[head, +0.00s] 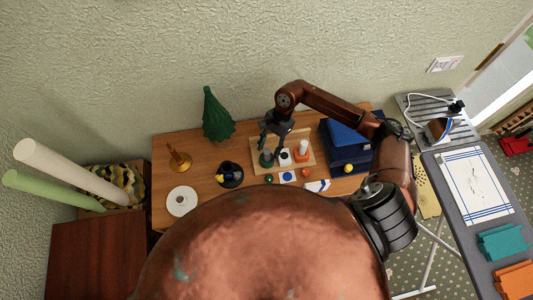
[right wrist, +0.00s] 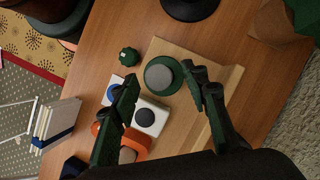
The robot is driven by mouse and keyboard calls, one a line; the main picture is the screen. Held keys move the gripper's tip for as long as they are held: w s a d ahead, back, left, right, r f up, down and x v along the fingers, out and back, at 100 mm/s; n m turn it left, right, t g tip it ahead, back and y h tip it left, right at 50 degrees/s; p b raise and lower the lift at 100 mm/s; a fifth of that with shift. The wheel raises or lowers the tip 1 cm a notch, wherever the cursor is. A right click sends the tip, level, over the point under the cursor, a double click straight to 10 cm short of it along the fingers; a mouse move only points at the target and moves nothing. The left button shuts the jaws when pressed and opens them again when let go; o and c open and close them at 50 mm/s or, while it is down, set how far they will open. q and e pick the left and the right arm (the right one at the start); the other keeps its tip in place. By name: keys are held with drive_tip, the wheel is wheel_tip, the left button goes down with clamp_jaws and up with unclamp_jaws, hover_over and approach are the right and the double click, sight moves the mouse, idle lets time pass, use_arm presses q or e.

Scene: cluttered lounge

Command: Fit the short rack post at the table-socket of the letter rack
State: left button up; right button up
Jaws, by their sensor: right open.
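My right gripper (head: 274,143) is open and points down over the wooden board (head: 304,162). In the right wrist view its fingers (right wrist: 160,73) are apart, on either side of a round green piece with a grey top (right wrist: 160,76), which also shows in the head view (head: 266,160). I cannot tell if they touch it. I cannot tell which piece is the short rack post or the letter rack. My left gripper is not seen.
A dark blue box (head: 350,155) stands right, a green tree-like ornament (head: 216,115) behind left. A black bowl (head: 230,175) and white disc (head: 181,201) lie left.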

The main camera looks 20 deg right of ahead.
drive_tip(key=v, duration=0.9)
drive_tip(key=shift+f, duration=0.15)
